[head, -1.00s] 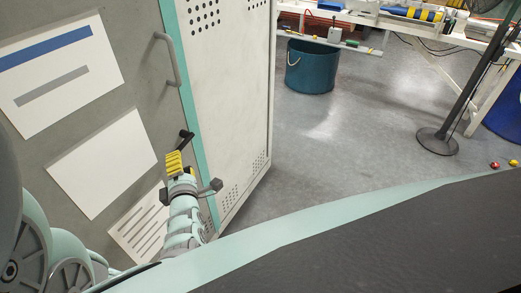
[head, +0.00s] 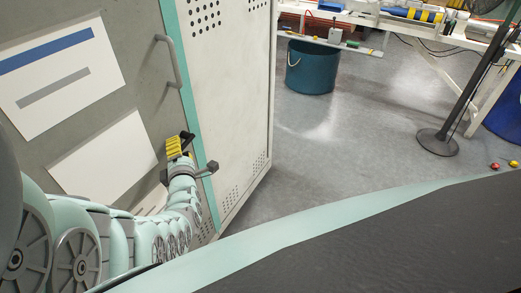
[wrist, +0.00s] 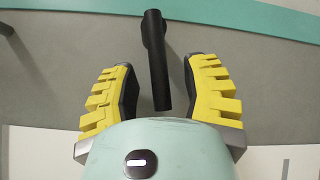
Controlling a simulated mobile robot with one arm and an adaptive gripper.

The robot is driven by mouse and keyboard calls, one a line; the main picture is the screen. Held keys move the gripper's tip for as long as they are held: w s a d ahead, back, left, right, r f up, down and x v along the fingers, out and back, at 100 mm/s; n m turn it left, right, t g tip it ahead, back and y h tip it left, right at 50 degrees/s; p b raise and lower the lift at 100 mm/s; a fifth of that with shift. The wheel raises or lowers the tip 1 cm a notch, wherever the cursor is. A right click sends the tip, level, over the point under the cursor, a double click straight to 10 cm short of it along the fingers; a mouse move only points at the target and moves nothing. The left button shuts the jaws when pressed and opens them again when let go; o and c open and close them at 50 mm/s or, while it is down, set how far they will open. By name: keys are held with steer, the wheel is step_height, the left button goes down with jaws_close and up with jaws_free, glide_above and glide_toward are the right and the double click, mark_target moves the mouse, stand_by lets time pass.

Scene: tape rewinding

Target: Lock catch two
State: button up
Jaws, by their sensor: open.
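The black catch (wrist: 157,62) is a dark lever near the teal edge of the grey cabinet door. In the wrist view it points down between my two yellow-padded fingers, with gaps on both sides. In the head view the catch (head: 188,138) shows as a small dark piece at the tip of my gripper (head: 176,147), which partly hides it. My gripper in the wrist view (wrist: 162,70) is open, one finger on each side of the lever, and does not look closed on it. I cannot tell which numbered catch this is.
The grey cabinet door (head: 120,80) carries white sheets and a grey bar handle (head: 169,60) above the catch. A white perforated panel (head: 230,90) stands to its right. A blue bucket (head: 311,70) and a fan stand (head: 438,140) are farther off on open floor.

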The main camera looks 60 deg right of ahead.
steer(key=shift+s+d, duration=0.1)
steer(key=shift+c, duration=0.2)
jaws_close()
stand_by(0.4)
